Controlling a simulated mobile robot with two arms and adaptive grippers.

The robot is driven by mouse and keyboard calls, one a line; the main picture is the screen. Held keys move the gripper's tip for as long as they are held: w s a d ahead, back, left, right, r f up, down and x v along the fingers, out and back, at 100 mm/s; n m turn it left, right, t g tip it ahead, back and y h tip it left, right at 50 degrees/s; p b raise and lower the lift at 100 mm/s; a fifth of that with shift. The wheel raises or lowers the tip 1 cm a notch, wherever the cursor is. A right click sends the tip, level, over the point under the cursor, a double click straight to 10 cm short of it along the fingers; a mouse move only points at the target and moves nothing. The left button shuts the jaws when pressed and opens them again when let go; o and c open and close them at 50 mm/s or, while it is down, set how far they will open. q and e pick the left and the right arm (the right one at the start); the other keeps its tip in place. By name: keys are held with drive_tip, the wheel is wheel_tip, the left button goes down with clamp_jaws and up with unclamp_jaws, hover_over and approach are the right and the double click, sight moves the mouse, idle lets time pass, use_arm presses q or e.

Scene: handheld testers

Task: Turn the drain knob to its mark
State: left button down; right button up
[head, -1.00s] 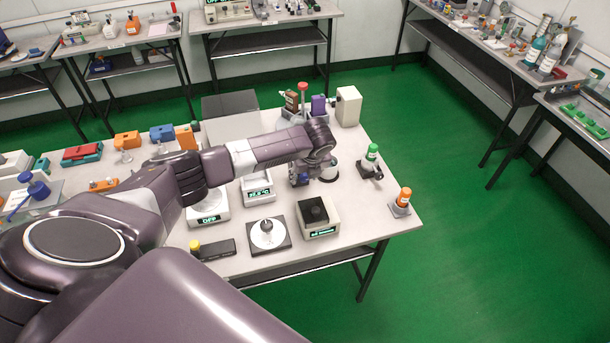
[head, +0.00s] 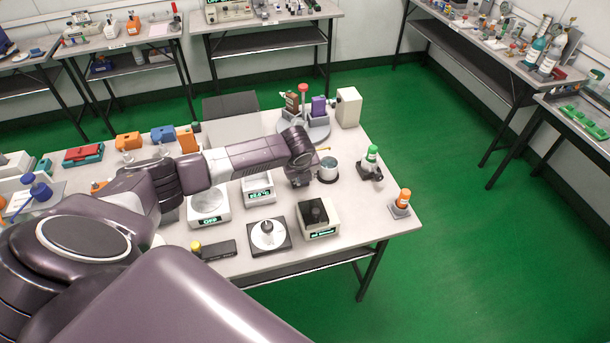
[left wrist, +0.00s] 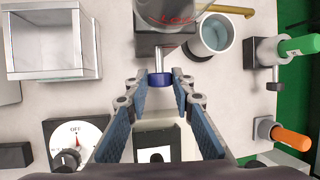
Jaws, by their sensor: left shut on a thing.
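A blue knob (left wrist: 160,79) sits on a short metal stem below a clear glass vessel (left wrist: 172,12) with red markings in the left wrist view. My left gripper (left wrist: 160,82) is shut on this knob, with one blue-padded finger on each side of it. In the head view my left gripper (head: 300,181) is low over the table beside a grey cup, and its wrist hides the knob and most of the vessel. I cannot make out a target mark on the knob. My right gripper is not in view.
The grey cup (left wrist: 212,36) of liquid stands right of the vessel. Green-capped (head: 371,155) and orange-capped (head: 403,198) holders stand farther right. Nearer are a black-topped box (head: 318,217), a dial plate (head: 268,236) and a balance (head: 208,203). The table's front right is bare.

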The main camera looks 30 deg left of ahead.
use_arm(q)
drive_tip(key=shift+s+a+f+t+h, duration=0.1)
drive_tip(key=shift+s+a+t+h, duration=0.15)
drive_tip(key=shift+t+h, duration=0.4)
drive_tip(key=shift+s+f+n+t+h+b, duration=0.1)
drive_tip(key=shift+f+n+t+h+b, duration=0.1)
drive_tip(key=shift+t+h+b, duration=0.3)
drive_tip(key=shift+f+n+t+h+b, duration=0.15)
drive_tip(key=shift+n+t+h+b, duration=0.1)
drive_tip(key=shift+t+b, duration=0.25)
drive_tip(key=t+h+b, duration=0.1)
drive_tip(key=t+b, duration=0.1)
drive_tip(key=b, duration=0.1)
drive_tip(key=n+t+h+b, duration=0.1)
drive_tip(key=t+b, duration=0.1)
drive_tip(key=b, duration=0.2)
drive_tip(key=f+n+t+h+b, duration=0.1)
drive_tip(key=t+b, duration=0.1)
drive_tip(key=b, duration=0.1)
drive_tip(key=shift+s+a+f+t+h+b, duration=0.1)
drive_tip(key=shift+s+a+t+h+b, duration=0.1)
drive_tip(key=shift+s+t+h+b, duration=0.15)
drive_tip(key=shift+w+r+n+t+h+b, duration=0.1)
drive_tip(key=shift+r+n+t+h+b, duration=0.15)
drive_tip(key=shift+t+h+b, duration=0.45)
drive_tip(key=shift+y, duration=0.25)
drive_tip(key=c, duration=1.7)
unclamp_jaws()
drive_tip(key=shift+o, duration=0.2)
drive_tip(key=v, duration=1.2)
